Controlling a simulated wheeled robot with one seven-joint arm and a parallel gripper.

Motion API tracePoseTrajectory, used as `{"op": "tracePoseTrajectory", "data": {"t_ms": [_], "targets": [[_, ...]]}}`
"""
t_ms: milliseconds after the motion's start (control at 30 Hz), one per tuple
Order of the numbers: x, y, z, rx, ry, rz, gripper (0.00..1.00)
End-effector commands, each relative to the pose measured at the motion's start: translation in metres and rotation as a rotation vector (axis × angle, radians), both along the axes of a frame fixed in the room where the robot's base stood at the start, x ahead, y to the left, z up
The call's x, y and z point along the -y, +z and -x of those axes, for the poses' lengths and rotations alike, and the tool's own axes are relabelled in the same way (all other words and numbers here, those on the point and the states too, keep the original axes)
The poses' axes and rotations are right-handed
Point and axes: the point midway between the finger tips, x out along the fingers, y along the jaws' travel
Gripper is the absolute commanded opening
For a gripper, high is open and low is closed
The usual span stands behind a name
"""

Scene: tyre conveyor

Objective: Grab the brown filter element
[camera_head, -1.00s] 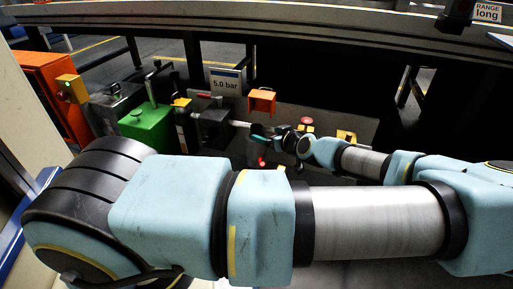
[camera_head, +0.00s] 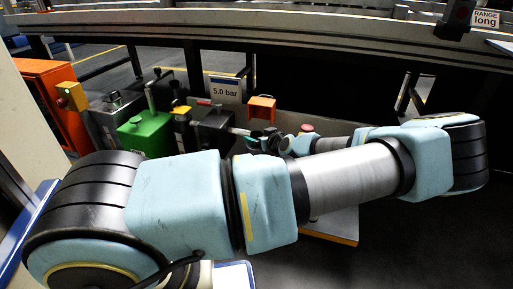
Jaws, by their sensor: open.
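I cannot make out a brown filter element in this view; it may be hidden or too small. My gripper (camera_head: 256,140) is small and dark at the far end of my arm, in front of the low machinery and just below an orange bracket (camera_head: 262,108). It is open. My own large arm links cover much of the middle of the view and hide what lies below and behind them.
A green box (camera_head: 146,135) with a lever stands left of my gripper, with a dark unit (camera_head: 213,130) between them. A "5.0 bar" sign (camera_head: 226,90) stands behind. An orange cabinet (camera_head: 45,90) is far left. A conveyor rail (camera_head: 300,28) crosses above. Dark floor lies right.

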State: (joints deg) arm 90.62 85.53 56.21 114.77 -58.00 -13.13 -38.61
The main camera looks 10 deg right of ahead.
Motion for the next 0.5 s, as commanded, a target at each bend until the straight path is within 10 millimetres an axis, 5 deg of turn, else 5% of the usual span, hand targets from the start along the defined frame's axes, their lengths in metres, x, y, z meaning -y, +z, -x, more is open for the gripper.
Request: {"op": "tracePoseTrajectory", "data": {"t_ms": [267, 500], "targets": [[-0.0007, -0.0014, -0.0029, 0.0, -0.001, -0.001, 0.92], [-0.0007, -0.0012, -0.0028, 0.0, 0.0, -0.001, 0.65]]}}
